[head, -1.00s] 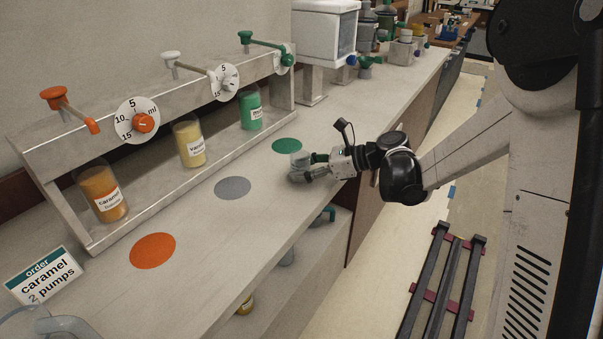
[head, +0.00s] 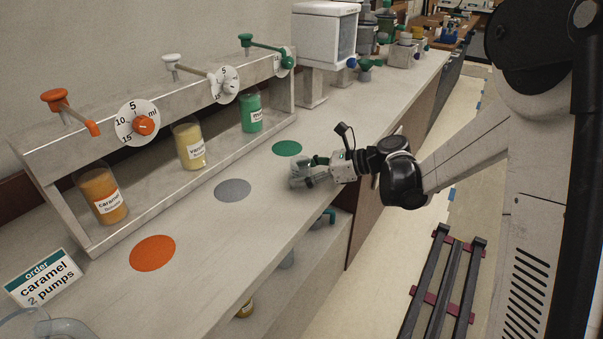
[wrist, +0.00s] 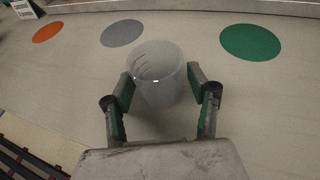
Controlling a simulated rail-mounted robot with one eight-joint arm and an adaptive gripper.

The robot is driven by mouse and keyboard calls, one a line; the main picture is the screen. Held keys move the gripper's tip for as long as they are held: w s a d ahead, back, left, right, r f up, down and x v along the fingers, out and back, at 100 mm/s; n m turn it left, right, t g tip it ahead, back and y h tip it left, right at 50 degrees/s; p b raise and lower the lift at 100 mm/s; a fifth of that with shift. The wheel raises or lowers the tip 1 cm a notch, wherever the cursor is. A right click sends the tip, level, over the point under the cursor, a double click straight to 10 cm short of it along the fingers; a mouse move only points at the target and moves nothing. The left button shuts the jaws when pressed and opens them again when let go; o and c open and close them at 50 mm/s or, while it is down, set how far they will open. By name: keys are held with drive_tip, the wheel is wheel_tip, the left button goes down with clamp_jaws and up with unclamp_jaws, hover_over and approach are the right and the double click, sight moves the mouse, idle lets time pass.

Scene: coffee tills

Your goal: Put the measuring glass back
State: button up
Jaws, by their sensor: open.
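The measuring glass (wrist: 157,75) is a clear cup with dark markings, seen from above in the wrist view. It appears upright on the grey counter (wrist: 70,85), between and just ahead of my fingers. My gripper (wrist: 160,88) is open around its near side, with one finger on each side. I cannot tell whether either finger touches it. In the head view my gripper (head: 306,172) is low over the counter, just in front of the green spot (head: 287,148). The glass is small and hard to make out there.
A grey spot (head: 233,189) and an orange spot (head: 152,252) lie along the counter. Behind them is a rack (head: 75,215) with caramel (head: 103,196), cream-coloured (head: 188,144) and green (head: 251,111) bottles. An order card (head: 43,275) reads caramel, 2 pumps.

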drive_tip(key=p+v, duration=0.2)
drive_tip(key=v, duration=1)
drive_tip(key=s+d+r+n+t+h, duration=0.1)
drive_tip(key=s+d+n+h, duration=0.1)
drive_tip(key=s+n+h, duration=0.2)
drive_tip(key=s+d+r+n+t+h, duration=0.1)
drive_tip(key=s+d+n+h, duration=0.2)
drive_tip(key=s+n, duration=0.7)
drive_tip(key=s+d+r+n+t+h, duration=0.1)
drive_tip(key=s+d+n+h, duration=0.2)
drive_tip(key=s, duration=0.9)
drive_tip(key=n+h, duration=0.3)
drive_tip(key=shift+r+n+t, duration=0.3)
drive_tip(key=shift+n, duration=0.1)
drive_tip(key=shift+s, duration=0.1)
wheel_tip(320, 180, up, 2)
drive_tip(key=shift+r+p, duration=0.25)
drive_tip(key=shift+p, duration=0.85)
